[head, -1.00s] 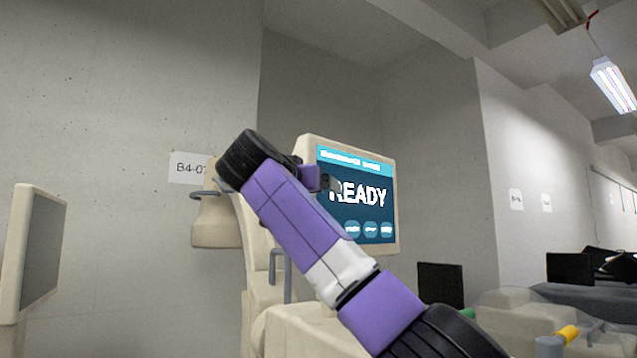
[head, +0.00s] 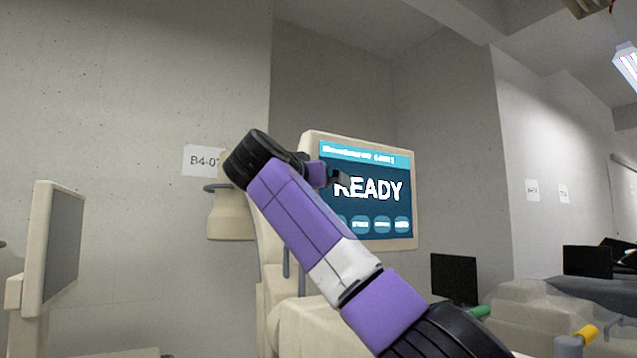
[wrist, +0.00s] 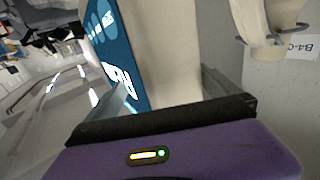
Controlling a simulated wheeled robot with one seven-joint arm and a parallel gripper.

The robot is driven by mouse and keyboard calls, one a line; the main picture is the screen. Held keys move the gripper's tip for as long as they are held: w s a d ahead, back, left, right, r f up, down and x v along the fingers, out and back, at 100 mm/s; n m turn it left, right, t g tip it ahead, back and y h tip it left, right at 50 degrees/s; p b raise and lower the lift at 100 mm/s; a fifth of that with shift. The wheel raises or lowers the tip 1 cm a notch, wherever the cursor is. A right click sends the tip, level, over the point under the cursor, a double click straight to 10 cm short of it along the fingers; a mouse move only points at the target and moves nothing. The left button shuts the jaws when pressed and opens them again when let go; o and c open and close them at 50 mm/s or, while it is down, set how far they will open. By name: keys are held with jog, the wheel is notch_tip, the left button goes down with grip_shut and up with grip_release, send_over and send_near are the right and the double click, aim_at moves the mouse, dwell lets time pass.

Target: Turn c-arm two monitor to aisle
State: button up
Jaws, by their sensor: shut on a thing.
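The c-arm monitor (head: 409,205) is a beige-framed screen reading READY on blue, on a beige cart (head: 300,335) right of the middle in the head view. It faces right and towards me. My gripper (head: 335,178) reaches its left side, and my purple arm hides part of that edge and the stand. In the wrist view the monitor's beige side (wrist: 165,45) lies between the fingers of my gripper (wrist: 168,92), one finger on the screen side and one behind. I cannot read which cart number this is.
Another beige monitor (head: 37,250), with a grey screen, stands at the left. A wall sign (head: 200,160) begins B4-0. A dark monitor (head: 454,279) and a covered cart (head: 535,310) with green and yellow-capped handles stand at the right. Concrete walls close the back.

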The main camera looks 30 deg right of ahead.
jog(key=shift+w+d+f, duration=0.3)
jog(key=shift+w+f, duration=0.05)
jog(key=shift+f, duration=0.1)
jog(key=b+v, duration=0.3)
jog(key=v, duration=0.5)
jog(key=shift+s+a+r, duration=0.2)
jog(key=shift+s+r, duration=0.05)
jog(key=shift+r, duration=0.15)
